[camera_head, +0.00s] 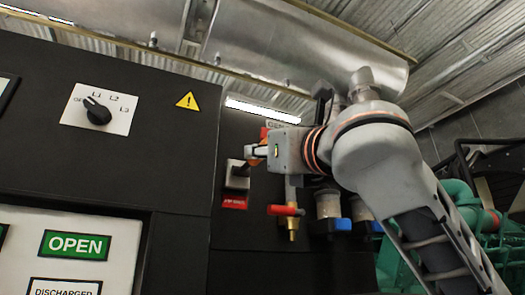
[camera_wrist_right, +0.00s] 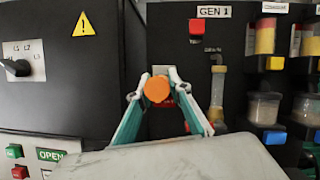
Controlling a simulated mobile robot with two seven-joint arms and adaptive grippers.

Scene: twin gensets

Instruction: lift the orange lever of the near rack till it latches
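The orange lever (camera_wrist_right: 157,89) shows in the right wrist view as a round orange end, between the fingertips of my right gripper (camera_wrist_right: 159,84). The teal fingers converge on it from both sides and appear closed on it. In the head view, the right gripper (camera_head: 262,151) reaches in from the right to the lever's pale mount (camera_head: 238,174), above a red label (camera_head: 234,202). Only a little orange shows there, and the gripper hides most of the lever. The lever's exact angle and any latch are hard to see. My left gripper is not in view.
A red-handled brass valve (camera_head: 287,210) sits just below and right of the gripper. Filter bowls with blue parts (camera_head: 331,225) stand beside it. The black panel at left carries a rotary switch (camera_head: 98,111) and a green OPEN sign (camera_head: 75,245). Teal machinery (camera_head: 487,220) is at right.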

